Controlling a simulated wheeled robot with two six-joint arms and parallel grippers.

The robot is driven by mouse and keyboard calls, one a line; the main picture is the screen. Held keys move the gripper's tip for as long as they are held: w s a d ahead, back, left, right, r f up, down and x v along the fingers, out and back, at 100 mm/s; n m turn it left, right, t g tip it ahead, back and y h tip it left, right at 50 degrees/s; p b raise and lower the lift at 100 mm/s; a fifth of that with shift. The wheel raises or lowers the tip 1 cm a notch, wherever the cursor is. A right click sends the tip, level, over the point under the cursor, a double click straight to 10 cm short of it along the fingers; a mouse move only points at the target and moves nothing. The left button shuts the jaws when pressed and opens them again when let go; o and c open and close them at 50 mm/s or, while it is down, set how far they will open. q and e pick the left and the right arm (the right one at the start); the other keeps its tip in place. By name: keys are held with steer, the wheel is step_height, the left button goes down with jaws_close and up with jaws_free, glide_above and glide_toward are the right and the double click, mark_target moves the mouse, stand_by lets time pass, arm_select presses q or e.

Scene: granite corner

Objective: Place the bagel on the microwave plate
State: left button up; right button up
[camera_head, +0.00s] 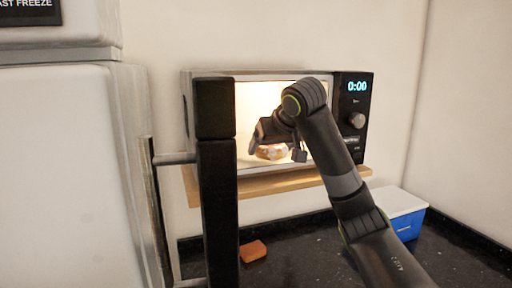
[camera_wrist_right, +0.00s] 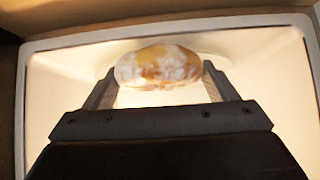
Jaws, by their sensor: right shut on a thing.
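The bagel (camera_head: 272,152) is light brown with whitish patches, inside the lit microwave (camera_head: 300,173). In the right wrist view the bagel (camera_wrist_right: 158,66) lies between the two fingers of my right gripper (camera_wrist_right: 157,78). My right gripper (camera_head: 276,142) is shut on the bagel inside the microwave cavity. The pale round microwave plate (camera_wrist_right: 215,62) shows partly around the bagel in the right wrist view. I cannot tell whether the bagel touches the plate. My left gripper is not in view.
The microwave door (camera_head: 216,180) stands open toward me on the left. The microwave rests on a wooden shelf (camera_head: 265,186). Below are a dark granite counter (camera_head: 300,245), a reddish-brown block (camera_head: 253,251) and a blue box with white lid (camera_head: 408,222). A white fridge (camera_head: 65,180) stands left.

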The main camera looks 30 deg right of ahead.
steer(key=shift+w+d+f+b, duration=0.1)
steer(key=shift+w+f+b, duration=0.1)
steer(key=shift+w+b, duration=0.3)
steer(key=shift+w+d+f+b, duration=0.1)
steer(key=shift+w+f+b, duration=0.1)
steer(key=shift+w+b, duration=0.25)
steer(key=w+p, duration=0.2)
steer(key=w+r+p, duration=0.1)
steer(key=shift+w+d, duration=0.35)
steer(key=shift+d, duration=0.05)
steer(key=shift+w+d+f, duration=0.1)
steer(key=shift+w+d, duration=0.05)
steer(key=shift+w, duration=0.4)
steer(key=w+p, duration=0.1)
steer(key=w, duration=0.1)
steer(key=w+p, duration=0.2)
steer(key=shift+d, duration=0.4)
steer(key=shift+f+p, duration=0.25)
steer(key=shift+p, duration=0.15)
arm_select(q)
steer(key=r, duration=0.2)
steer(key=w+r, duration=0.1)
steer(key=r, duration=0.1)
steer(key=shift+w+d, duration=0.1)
arm_select(e)
steer(key=shift+s+d+f, duration=0.1)
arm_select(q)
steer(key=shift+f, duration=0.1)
